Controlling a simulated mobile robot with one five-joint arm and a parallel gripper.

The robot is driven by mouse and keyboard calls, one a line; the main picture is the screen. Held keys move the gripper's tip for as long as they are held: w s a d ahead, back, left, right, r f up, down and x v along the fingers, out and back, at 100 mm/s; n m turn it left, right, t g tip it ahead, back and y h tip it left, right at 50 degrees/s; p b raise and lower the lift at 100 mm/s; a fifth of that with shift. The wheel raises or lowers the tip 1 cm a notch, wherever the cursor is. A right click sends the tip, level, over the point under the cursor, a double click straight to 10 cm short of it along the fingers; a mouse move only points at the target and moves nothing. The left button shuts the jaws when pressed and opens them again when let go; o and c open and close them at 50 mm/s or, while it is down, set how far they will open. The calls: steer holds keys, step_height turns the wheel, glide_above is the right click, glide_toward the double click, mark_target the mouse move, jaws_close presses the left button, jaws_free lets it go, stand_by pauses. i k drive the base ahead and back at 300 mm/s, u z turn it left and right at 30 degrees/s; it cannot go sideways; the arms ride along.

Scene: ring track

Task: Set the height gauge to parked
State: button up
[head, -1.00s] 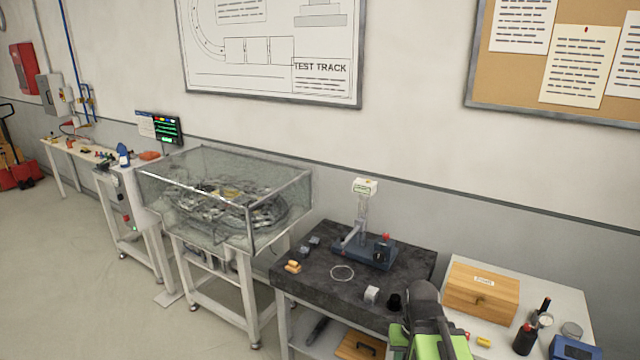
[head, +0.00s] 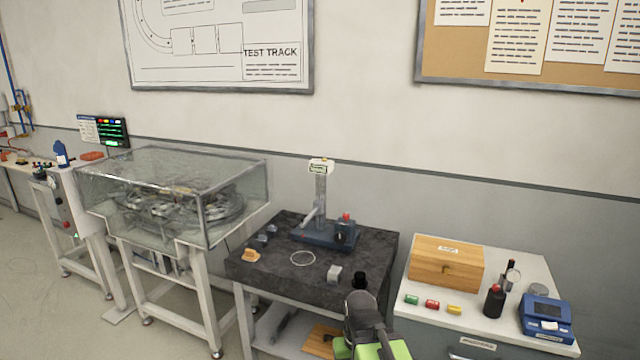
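The height gauge (head: 321,205) stands upright at the back of the dark stone table (head: 285,280). It has a blue-grey base, a grey column with a pale label on top, a slanted arm at the left, and a dark block with a red knob (head: 346,216) at the right of its base. Its exact setting is too small to read. My gripper (head: 359,281) is at the table's front right edge, below and apart from the gauge. Its fingers are dark and small in this view, so I cannot tell whether they are open or shut.
A white circle (head: 303,258), a grey block (head: 334,273) and an orange-tan piece (head: 251,255) are on the stone table. A glass-cased ring track (head: 180,200) stands left. A white bench at right holds a wooden box (head: 446,264), a dark bottle (head: 494,301) and a blue device (head: 546,317).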

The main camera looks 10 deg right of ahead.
mark_target(319, 233)
steer(key=u, duration=0.4)
steer(key=i, duration=0.45)
steer(key=u, duration=0.85)
steer(key=i, duration=1.8)
steer(key=u, duration=0.05)
